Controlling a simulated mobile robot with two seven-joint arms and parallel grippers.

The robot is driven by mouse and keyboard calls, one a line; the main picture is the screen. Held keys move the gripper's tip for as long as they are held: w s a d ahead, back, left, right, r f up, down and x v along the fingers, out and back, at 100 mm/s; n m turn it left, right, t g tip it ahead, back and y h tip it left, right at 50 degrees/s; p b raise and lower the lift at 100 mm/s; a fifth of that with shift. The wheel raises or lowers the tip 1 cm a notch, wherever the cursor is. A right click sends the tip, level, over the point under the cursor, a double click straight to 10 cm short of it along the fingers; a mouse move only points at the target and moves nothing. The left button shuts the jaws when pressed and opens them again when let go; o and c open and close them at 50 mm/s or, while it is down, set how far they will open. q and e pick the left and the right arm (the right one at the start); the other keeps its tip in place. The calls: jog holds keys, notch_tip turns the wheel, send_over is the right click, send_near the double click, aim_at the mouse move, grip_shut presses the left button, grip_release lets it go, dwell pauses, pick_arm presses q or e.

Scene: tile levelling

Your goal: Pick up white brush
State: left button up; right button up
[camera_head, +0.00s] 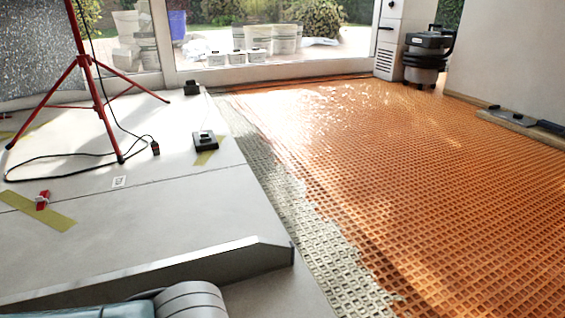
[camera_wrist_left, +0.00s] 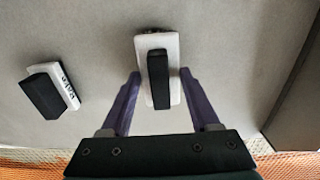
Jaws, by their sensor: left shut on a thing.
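The white brush (camera_wrist_left: 172,88), a white block with a black grip along its top, is between the two purple fingers of my left gripper (camera_wrist_left: 160,76) in the left wrist view. The fingers are shut on its sides. Its underside is hidden, so I cannot tell whether it touches the pale floor. A second white block with a black part and dark lettering (camera_wrist_left: 68,88) lies apart to its left, tilted in the picture. I cannot make out my left gripper or the held brush in the head view. My right gripper is in neither view.
A long grey bar (camera_head: 160,272) crosses the lower left of the head view. Orange waffle matting (camera_head: 400,170) covers the floor at right. A red tripod (camera_head: 90,80) with a black cable and a small black device (camera_head: 205,143) stand on the pale floor.

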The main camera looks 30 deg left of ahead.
pick_arm(q)
grip_shut()
